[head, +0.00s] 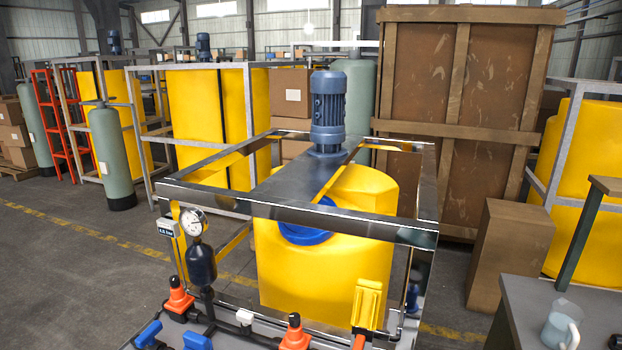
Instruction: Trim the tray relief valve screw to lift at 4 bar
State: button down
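The dosing skid (310,213) is a metal frame around a yellow tank (325,270) with a blue lid (305,235) and a blue motor (328,110) on top. At its lower front is a tray (250,318) with dark pipework. An orange-topped valve (178,298) stands at the left and another (295,334) near the bottom edge. I cannot tell which one is the relief valve; no screw shows clearly. A round pressure gauge (194,223) sits above a dark rounded vessel (201,264). My gripper is not in view.
Blue handles (148,334) sit low at the front. A yellow upright part (368,303) stands at the tray's right. A grey bench (550,300) with a translucent jug (563,324) is at lower right, by a cardboard box (511,257).

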aim_at(174, 281)
jog(key=u, duration=1.3)
